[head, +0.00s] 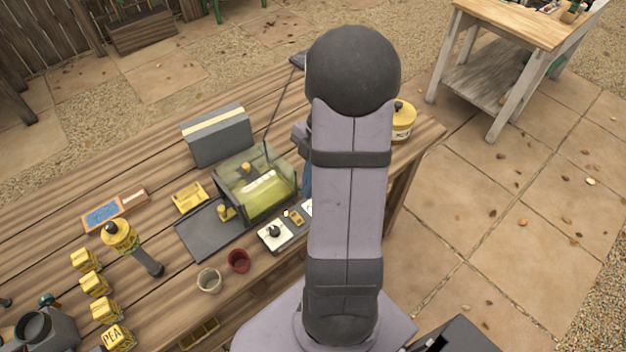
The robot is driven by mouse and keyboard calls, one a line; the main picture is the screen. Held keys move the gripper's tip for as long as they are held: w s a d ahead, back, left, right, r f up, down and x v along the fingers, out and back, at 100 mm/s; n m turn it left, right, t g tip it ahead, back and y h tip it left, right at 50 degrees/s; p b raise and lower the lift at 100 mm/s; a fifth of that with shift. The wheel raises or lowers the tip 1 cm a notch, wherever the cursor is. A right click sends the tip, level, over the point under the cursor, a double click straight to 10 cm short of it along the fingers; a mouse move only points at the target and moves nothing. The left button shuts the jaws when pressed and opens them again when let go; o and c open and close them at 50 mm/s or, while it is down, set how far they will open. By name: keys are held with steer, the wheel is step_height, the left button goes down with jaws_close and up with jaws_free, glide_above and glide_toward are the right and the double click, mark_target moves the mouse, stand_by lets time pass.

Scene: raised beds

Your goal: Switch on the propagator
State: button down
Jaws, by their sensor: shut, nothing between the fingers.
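The propagator (262,193) is a clear box with a yellow-green glow inside and yellow knobs, standing on the wooden bench. A white plate with a black knob (274,232) lies in front of it. A small yellow piece (294,217), possibly a switch, is just right of that plate. Another white edge (307,207) shows beside it, partly hidden by my arm. My arm rises across the middle of the view, and a wrist part shows at its left edge. My gripper's fingers are hidden behind the arm, so their place relative to the propagator cannot be seen.
A dark flat tray (204,236) lies left of the propagator, with a grey box (218,136) behind. A red pot (238,260) and pale pot (209,280) stand in front. Yellow-topped tool (120,237) and several yellow seed boxes are left. A yellow tub (403,120) stands right.

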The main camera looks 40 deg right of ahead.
steer(key=shift+s+d+r, duration=0.15)
steer(key=shift+d+r, duration=0.05)
steer(key=shift+r, duration=0.45)
steer(key=shift+s+d+r, duration=0.15)
steer(key=shift+r, duration=0.5)
steer(key=s+a+f+m+h, duration=0.1)
steer(key=s+f+m, duration=0.15)
steer(key=m, duration=1.05)
steer(key=s+a+f+m+h, duration=0.1)
steer(key=s+f+m, duration=0.15)
steer(key=m, duration=0.95)
steer(key=a+r+n+h, duration=0.1)
steer(key=a+r+n, duration=0.2)
steer(key=a, duration=1.3)
steer(key=n, duration=0.3)
steer(key=shift+w+n+t, duration=0.2)
steer(key=shift+n+t, duration=0.1)
steer(key=shift+n, duration=0.1)
